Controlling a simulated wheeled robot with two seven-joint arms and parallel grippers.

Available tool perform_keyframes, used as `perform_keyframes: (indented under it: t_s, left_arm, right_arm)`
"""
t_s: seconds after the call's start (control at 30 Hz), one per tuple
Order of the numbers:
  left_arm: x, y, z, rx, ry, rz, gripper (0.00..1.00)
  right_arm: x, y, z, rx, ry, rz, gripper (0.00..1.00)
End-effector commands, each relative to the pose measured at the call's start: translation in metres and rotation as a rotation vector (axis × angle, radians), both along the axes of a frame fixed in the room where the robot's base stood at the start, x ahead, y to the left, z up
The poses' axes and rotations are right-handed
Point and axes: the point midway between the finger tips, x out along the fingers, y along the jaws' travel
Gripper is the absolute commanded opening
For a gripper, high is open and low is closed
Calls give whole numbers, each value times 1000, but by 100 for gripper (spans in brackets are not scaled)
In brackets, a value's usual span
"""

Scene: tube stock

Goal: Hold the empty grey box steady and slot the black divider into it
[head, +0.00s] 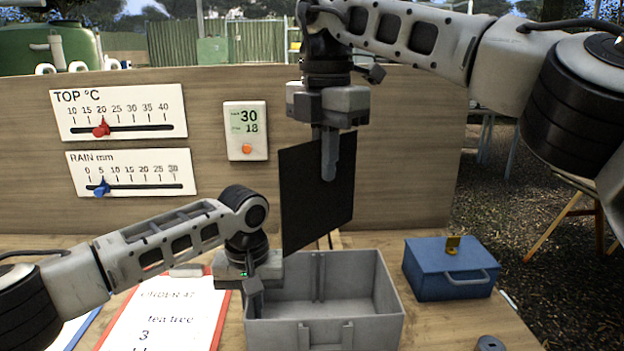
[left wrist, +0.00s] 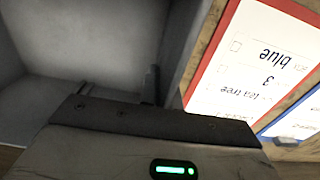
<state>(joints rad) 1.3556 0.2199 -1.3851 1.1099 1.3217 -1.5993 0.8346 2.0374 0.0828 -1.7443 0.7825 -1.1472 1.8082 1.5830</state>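The grey box (head: 375,300) stands open and empty on the table, with a pair of upright ribs midway along its back wall. My left gripper (head: 253,298) is at the box's left wall, pointing down and closed over it. The left wrist view shows one finger inside against the wall of the box (left wrist: 85,50); the other finger is hidden. My right gripper (head: 328,165) is shut on the upper part of the black divider (head: 305,205). The divider hangs upright above the back of the box, clear of its inside, its face turned at an angle to the camera.
A blue lidded box (head: 450,280) with a brass clasp stands right of the grey box. A red-edged order sheet (head: 165,320) lies to the left, under my left arm. A small dark round thing (head: 490,343) lies front right. A wooden back panel (head: 400,190) with gauges rises behind.

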Motion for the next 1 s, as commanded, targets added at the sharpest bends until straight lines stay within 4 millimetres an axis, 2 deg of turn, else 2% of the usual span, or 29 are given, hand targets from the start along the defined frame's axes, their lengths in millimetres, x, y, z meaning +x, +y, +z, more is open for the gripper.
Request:
perform_keyframes:
  t_s: [0.2, 0.4, 0.67, 1.0]
  left_arm:
    - [0, 0, 0, -1, -1, 0, 0]
    - [0, 0, 1, -1, -1, 0, 0]
    - [0, 0, 1, -1, -1, 0, 0]
    - [0, 0, 1, -1, -1, 0, 0]
  right_arm:
    - [2, 2, -9, 0, 0, 449, 0]
    - [3, 3, -14, -1, -1, 749, 0]
    - [4, 3, -25, -1, 1, 843, 0]
    - [3, 3, -59, -1, 1, 841, 0]
